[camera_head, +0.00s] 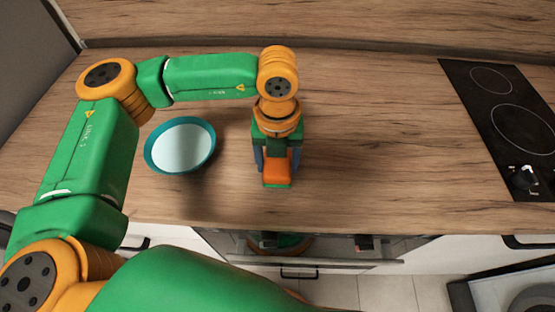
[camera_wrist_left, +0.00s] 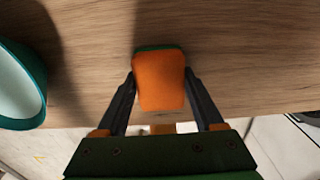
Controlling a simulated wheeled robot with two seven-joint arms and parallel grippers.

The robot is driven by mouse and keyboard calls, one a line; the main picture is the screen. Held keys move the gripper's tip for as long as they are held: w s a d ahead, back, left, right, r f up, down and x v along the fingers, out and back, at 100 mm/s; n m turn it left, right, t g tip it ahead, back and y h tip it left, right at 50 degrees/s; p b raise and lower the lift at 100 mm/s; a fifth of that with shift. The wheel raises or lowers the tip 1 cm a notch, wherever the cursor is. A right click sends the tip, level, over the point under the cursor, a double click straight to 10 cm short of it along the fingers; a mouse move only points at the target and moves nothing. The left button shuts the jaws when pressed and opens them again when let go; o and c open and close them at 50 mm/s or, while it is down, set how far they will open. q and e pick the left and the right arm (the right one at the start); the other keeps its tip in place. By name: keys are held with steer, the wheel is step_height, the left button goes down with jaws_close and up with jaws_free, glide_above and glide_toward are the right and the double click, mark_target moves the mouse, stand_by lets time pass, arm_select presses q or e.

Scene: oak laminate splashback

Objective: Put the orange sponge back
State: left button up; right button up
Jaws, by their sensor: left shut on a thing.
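In the left wrist view the sponge (camera_wrist_left: 160,82) sits between the two dark fingers of my left gripper (camera_wrist_left: 160,88). In the head view my left gripper (camera_head: 275,160) points down over the counter and is shut on the sponge. I cannot tell whether the sponge touches the counter. My right gripper does not show clearly in either view.
A teal bowl with a pale inside (camera_head: 209,157) stands left of the gripper; its rim also shows in the left wrist view (camera_wrist_left: 40,88). A black hob (camera_head: 500,130) is at the right. The counter (camera_head: 370,150) between gripper and hob is clear.

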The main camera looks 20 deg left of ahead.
arm_select(q)
steer(key=shift+f+b, duration=0.35)
steer(key=o, duration=1.5)
steer(key=shift+c, duration=0.2)
